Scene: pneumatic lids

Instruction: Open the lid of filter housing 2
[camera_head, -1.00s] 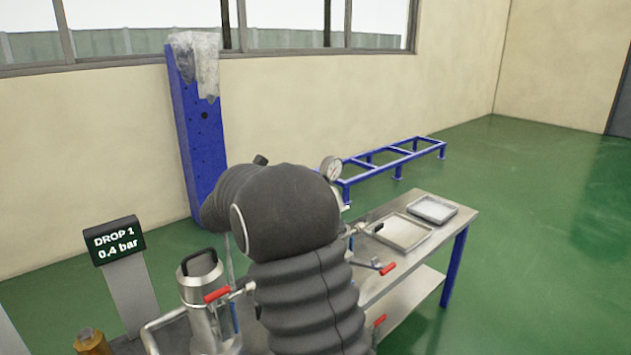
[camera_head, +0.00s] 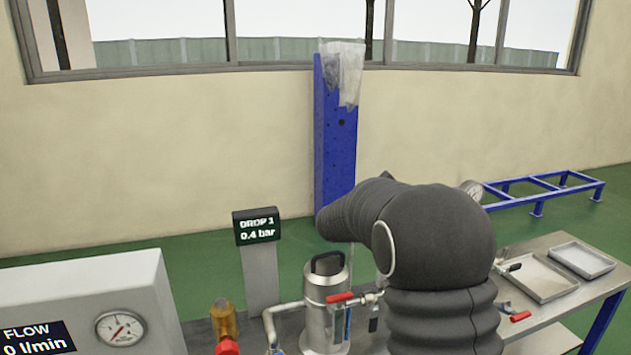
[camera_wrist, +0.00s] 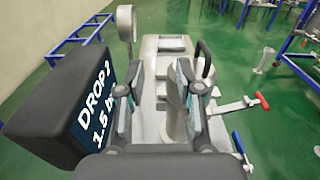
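In the wrist view my gripper (camera_wrist: 155,82) is open, with its two fingers well apart and nothing clearly held. A black looped handle (camera_wrist: 204,60) shows just beyond the right finger, with grey metal (camera_wrist: 175,112) nearer between the fingers; I take these for filter housing 2, but its lid edge is unclear. The DROP 2 display (camera_wrist: 97,105), reading about 1.5 bar, stands at left. A red lever (camera_wrist: 252,104) and a blue handle (camera_wrist: 238,143) are at right. In the head view my arm hides most of this station; a red handle (camera_head: 520,316) shows beside it.
A steel housing with a black-handled lid (camera_head: 325,300) and red lever (camera_head: 342,298) stands left of my arm, near the DROP 1 display (camera_head: 257,226), reading 0.4 bar. A tray (camera_head: 543,297) lies on the bench at right. A round gauge (camera_wrist: 125,20) rises behind the DROP 2 display.

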